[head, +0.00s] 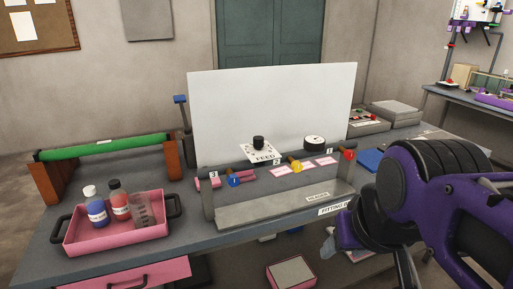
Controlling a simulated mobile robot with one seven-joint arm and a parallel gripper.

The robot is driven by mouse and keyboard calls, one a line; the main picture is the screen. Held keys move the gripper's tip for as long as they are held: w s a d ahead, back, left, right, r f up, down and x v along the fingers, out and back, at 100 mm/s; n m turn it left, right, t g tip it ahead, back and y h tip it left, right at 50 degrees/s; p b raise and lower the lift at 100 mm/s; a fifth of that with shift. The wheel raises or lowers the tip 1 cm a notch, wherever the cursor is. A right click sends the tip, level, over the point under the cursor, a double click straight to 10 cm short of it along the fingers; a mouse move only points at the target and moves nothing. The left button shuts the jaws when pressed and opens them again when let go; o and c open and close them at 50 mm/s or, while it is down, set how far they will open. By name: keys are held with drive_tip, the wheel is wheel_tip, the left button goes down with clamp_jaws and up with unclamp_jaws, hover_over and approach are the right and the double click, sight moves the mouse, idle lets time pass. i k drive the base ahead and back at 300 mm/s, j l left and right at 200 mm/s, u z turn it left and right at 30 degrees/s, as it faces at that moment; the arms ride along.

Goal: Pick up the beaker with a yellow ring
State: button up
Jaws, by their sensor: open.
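A clear grey beaker (143,211) stands in the right part of a pink tray (112,239) on the left of the bench. It has dark markings, and I cannot make out a yellow ring on it. My gripper (330,245) is at the lower right, by the front edge of the bench, well to the right of the beaker and apart from it. It is open, small in view and partly hidden by my own purple arm. I see nothing held in it.
A blue bottle (97,211) and a red bottle (120,205) stand left of the beaker. The tray has dark handles. Behind it is a green roller (104,147) on brown posts. A grey rail frame (285,203) with coloured knobs and a white panel (270,105) fill the bench's middle.

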sight(142, 211)
drive_tip(key=u, duration=1.35)
drive_tip(key=i+j+u, duration=0.2)
drive_tip(key=i+j, duration=0.2)
drive_tip(key=i, duration=0.1)
